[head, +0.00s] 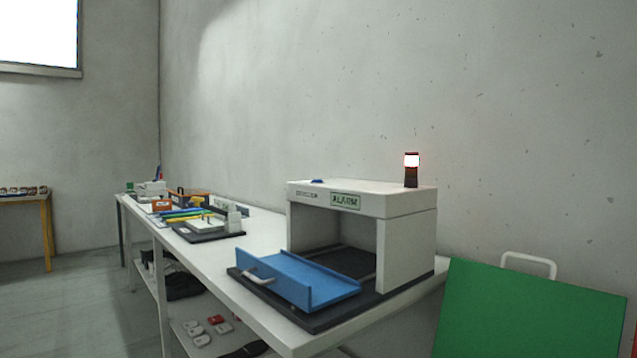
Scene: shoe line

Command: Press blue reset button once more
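A white machine housing (405,245) with an open front stands on the near end of the white table in the head view. A small blue button (317,181) sits on the left part of its top. A green-edged panel reading ALARM (345,201) is on the front of the top. A blue tray (300,275) with a white handle juts out of the opening. Neither of my grippers is in view.
The white table (240,275) runs back to the left, with a dark board and colored tools (195,218) farther along. A shelf below holds small red and white items. A green panel with a white handle (530,310) stands at right.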

